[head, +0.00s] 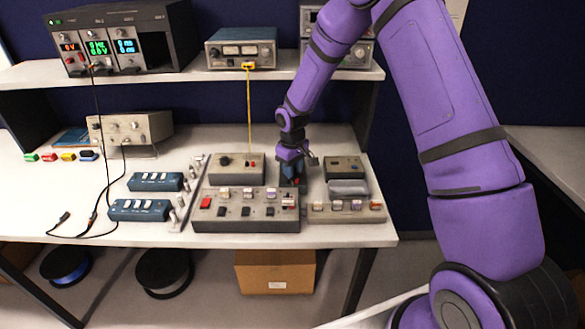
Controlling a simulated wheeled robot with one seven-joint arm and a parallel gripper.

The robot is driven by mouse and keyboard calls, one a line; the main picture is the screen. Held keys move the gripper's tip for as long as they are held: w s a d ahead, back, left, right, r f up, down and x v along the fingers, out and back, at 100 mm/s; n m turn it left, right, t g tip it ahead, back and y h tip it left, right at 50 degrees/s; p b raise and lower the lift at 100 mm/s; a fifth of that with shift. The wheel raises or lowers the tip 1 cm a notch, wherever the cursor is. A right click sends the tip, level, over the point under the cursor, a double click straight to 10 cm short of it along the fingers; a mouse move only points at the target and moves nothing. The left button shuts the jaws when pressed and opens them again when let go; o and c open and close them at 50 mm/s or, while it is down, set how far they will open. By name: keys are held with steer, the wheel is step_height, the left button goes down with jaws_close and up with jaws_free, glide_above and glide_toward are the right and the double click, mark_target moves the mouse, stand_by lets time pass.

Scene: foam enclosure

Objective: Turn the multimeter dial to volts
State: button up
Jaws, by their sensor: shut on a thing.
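My gripper (292,168) points down over the right half of the bench, between two grey control boxes. It is shut on a small part of a dark device (290,183) with blue and red patches. This device looks like the multimeter, but it is mostly hidden by my gripper. Its dial is hidden at the fingers, and I cannot read its setting.
A grey box with a knob (237,168) stands left of my gripper, and a smaller box (345,167) right. A long switch panel (246,210) lies in front. Blue boxes (155,182) and black leads (92,218) are farther left. A shelf (200,78) runs above the bench.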

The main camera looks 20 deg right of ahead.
steer(key=o, duration=0.9)
steer(key=shift+r, duration=0.1)
step_height(320, 180, up, 11)
steer(key=shift+f, duration=0.15)
